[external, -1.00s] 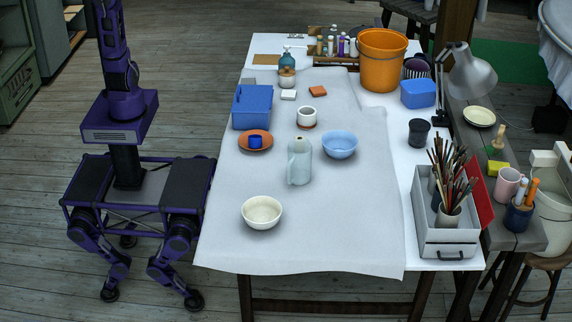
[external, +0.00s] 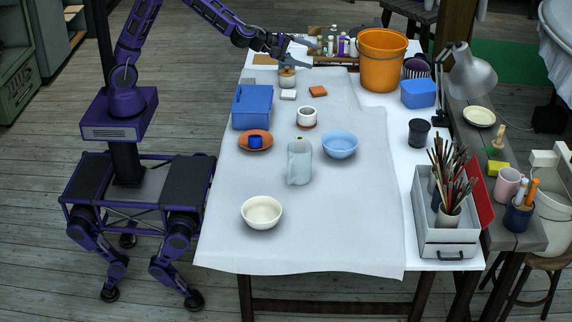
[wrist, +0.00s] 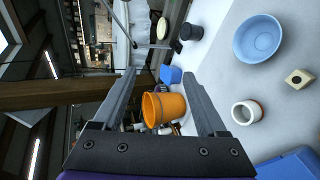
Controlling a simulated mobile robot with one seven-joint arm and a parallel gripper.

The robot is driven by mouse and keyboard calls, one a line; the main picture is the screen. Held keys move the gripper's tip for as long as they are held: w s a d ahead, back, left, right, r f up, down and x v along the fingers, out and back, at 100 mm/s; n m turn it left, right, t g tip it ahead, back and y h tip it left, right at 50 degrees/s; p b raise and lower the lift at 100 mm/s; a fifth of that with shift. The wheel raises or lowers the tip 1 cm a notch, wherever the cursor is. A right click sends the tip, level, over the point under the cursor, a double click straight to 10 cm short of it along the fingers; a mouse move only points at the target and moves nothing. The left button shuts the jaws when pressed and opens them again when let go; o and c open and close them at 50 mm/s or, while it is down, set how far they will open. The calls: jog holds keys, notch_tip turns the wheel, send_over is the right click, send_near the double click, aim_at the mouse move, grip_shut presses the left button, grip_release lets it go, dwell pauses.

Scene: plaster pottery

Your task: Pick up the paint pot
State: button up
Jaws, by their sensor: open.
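My gripper (external: 314,54) is open and empty, in the air over the table's far end, well away from the blue pot. In the wrist view its two fingers (wrist: 158,73) are spread, with the orange bucket (wrist: 163,107) in the background between them.
A blue box (external: 252,107) stands close behind the saucer. A pale bottle (external: 300,163), a blue bowl (external: 339,145) and a cream bowl (external: 262,212) stand nearby. The orange bucket (external: 382,62) and lamp (external: 470,75) are at the far right. The front cloth (external: 340,235) is clear.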

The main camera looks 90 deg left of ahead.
jog(key=s+d+f+m+g, duration=0.1)
jog(key=s+d+f, duration=0.25)
jog(key=f, duration=0.35)
jog(key=s+d+f+m+g, duration=0.1)
jog(key=s+d+f, duration=0.25)
jog(key=f, duration=0.35)
jog(key=m+y, duration=0.3)
jog(key=m, duration=0.3)
send_near(254, 140)
jog(key=d, duration=0.3)
jog(key=s+a+m, duration=0.2)
jog(key=s+m, duration=0.2)
jog(key=s, duration=0.2)
jog(key=shift+t+y, duration=0.3)
jog(key=shift+t, duration=0.1)
jog(key=b+x, duration=0.2)
jog(key=x, duration=0.8)
jog(key=shift+w+a+r, duration=0.1)
jog(key=shift+w, duration=0.15)
jog(key=shift+d+b+x, duration=0.2)
jog(key=shift+b+x, duration=0.1)
jog(key=shift+x, duration=2.75)
